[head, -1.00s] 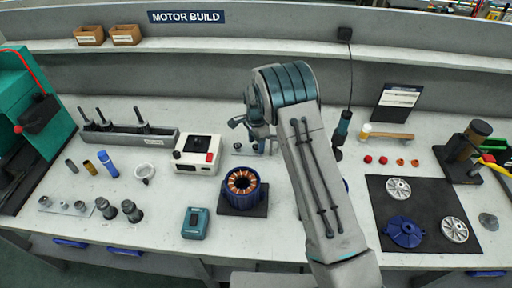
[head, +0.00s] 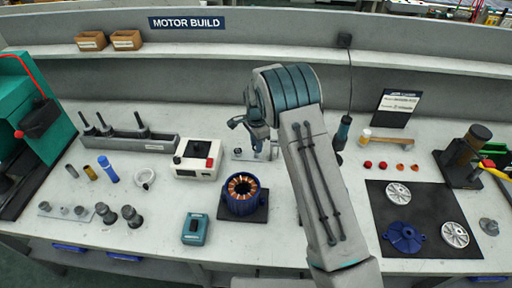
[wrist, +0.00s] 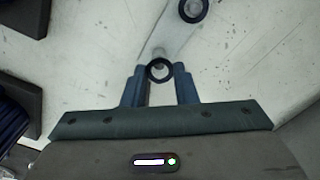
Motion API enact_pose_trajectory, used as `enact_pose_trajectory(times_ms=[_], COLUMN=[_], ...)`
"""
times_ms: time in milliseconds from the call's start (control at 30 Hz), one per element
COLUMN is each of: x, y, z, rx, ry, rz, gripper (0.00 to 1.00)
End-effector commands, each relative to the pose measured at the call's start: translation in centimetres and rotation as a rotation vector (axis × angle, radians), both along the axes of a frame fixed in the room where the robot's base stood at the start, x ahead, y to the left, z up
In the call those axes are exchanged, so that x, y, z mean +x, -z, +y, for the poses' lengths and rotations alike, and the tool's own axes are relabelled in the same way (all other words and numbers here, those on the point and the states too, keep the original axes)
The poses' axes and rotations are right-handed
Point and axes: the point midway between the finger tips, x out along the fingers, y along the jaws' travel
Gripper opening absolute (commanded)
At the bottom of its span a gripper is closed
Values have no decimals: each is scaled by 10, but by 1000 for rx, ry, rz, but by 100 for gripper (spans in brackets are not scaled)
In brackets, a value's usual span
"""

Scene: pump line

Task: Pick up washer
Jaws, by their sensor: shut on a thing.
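In the wrist view my gripper (wrist: 160,82) has its two blue-grey fingers on either side of a small dark ring, the washer (wrist: 159,69). It is shut on this washer. A light metal strip (wrist: 165,40) lies just beyond and beneath the fingertips. A second dark ring (wrist: 192,9) sits at the strip's far end, at the top edge. In the head view my gripper (head: 262,150) is low over the bench, right of the white box; the washer is too small to tell there. The strip (head: 240,154) shows partly beside the gripper.
A blue motor stator (head: 242,193) with copper windings stands on a dark pad in front of my gripper. The white box (head: 198,160) stands to the left. A black mat (head: 430,205) with metal discs and a blue flanged part lies to the right.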

Motion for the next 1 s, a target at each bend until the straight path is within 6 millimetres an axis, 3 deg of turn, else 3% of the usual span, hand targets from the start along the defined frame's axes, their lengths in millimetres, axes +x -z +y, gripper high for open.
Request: enact_pose_trajectory(times_ms=[100,500,733,1000], x=[0,-68,-93,-104], y=[-25,-67,-85,-92], z=[0,-34,-47,-52], rx=[2,0,1,-1], ry=[0,0,0,-1], rz=[-6,-2,-1,1], gripper=[13,13,13,13])
